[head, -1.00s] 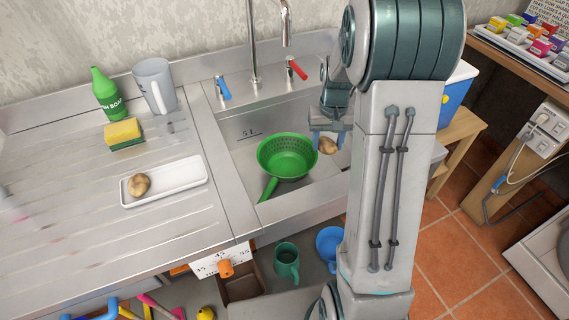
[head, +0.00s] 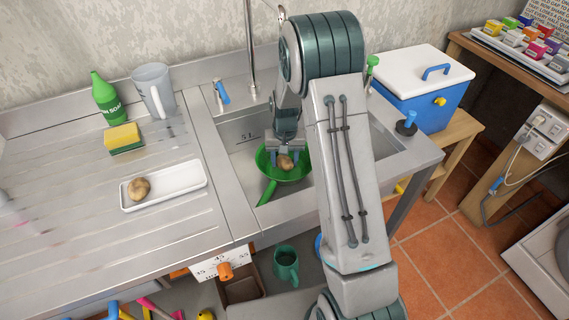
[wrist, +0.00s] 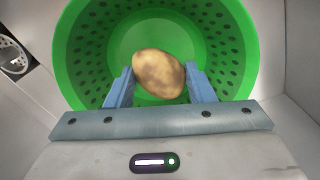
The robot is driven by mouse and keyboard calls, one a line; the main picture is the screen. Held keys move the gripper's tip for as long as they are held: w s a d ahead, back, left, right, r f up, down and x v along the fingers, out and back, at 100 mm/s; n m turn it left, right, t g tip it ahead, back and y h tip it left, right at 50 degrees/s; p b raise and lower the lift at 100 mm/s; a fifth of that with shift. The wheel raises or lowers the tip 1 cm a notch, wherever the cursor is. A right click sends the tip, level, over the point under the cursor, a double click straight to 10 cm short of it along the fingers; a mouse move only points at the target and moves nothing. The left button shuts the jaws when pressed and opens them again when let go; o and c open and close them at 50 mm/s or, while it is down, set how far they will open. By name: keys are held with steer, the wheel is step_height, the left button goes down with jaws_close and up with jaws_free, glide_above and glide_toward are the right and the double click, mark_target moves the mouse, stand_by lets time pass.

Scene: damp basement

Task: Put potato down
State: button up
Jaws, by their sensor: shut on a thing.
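My gripper (head: 286,154) is shut on a brown potato (head: 286,162). In the wrist view the potato (wrist: 159,74) sits between my two blue fingertips (wrist: 160,88). It is over the green colander (head: 268,187), which stands in the sink. The colander (wrist: 75,62) fills most of the wrist view behind the potato. I cannot tell how far above the colander's bottom the potato is. A second potato (head: 139,188) lies on a white tray (head: 188,175) on the drainboard at left. My arm hides the sink's middle.
A green soap bottle (head: 105,98), a sponge (head: 124,138) and a grey jug (head: 154,90) stand behind the tray. The steel faucet (head: 249,50) rises at the sink's back. A blue-and-white cooler (head: 423,90) stands right of the sink. The drainboard's front is clear.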

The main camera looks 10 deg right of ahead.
mark_target(285, 158)
steer(key=shift+f, duration=1.3)
steer(key=shift+f, duration=0.2)
steer(key=o, duration=0.7)
steer(key=shift+d+r, duration=0.1)
steer(key=shift+r, duration=3.85)
